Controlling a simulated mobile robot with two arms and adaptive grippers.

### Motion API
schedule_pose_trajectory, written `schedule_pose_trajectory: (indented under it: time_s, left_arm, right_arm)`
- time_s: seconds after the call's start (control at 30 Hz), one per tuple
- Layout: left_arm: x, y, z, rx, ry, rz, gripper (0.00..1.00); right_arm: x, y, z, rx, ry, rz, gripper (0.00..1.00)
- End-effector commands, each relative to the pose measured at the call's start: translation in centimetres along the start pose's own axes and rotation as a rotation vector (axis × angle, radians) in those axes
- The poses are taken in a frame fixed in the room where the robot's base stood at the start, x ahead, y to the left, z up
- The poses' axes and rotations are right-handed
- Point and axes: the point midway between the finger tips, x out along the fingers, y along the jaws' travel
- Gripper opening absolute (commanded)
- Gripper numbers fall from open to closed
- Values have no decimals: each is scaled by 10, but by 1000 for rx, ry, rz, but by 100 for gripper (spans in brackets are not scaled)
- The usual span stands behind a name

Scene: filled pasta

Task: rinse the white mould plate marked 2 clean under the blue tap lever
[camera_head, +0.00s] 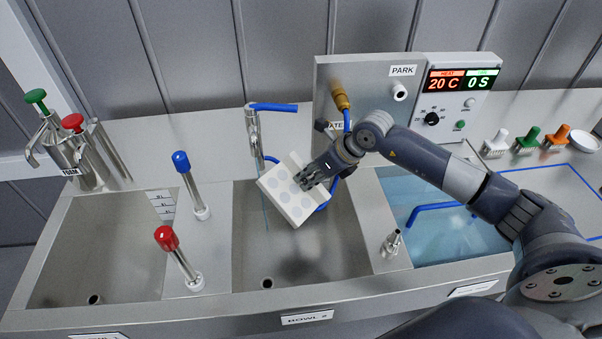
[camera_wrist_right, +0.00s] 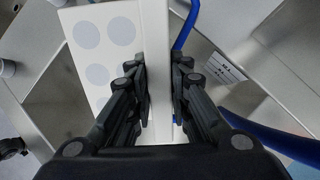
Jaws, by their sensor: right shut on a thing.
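The white mould plate (camera_head: 288,205) has several round grey patches on its face. It is tilted over the middle sink bowl, and no number shows on it. The blue tap lever (camera_head: 273,107) sits on a steel tap (camera_head: 254,135) just behind and left of the plate. A thin bluish line like water runs down by the plate's left corner; I cannot tell whether it touches the plate. My left gripper is out of view.
The middle bowl (camera_head: 250,250) lies below the plate. Blue-topped (camera_head: 181,161) and red-topped (camera_head: 166,238) posts stand left of it. A steel panel with a brass fitting (camera_head: 340,97) and blue hose stands behind my arm. A water bath (camera_head: 450,235) lies right, a small nozzle (camera_head: 391,243) between.

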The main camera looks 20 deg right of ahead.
Motion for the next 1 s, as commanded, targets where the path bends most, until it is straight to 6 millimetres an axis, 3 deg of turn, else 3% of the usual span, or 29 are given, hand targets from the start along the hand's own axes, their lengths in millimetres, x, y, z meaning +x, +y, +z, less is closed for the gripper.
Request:
schedule_pose_trajectory:
  time_s: [0.43, 1.0]
  left_arm:
    - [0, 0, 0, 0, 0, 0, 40]
    - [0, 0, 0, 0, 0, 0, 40]
  right_arm:
    - [-24, -5, -23, -1, -2, -1, 0]
    - [-25, -5, -24, -1, -3, 0, 0]
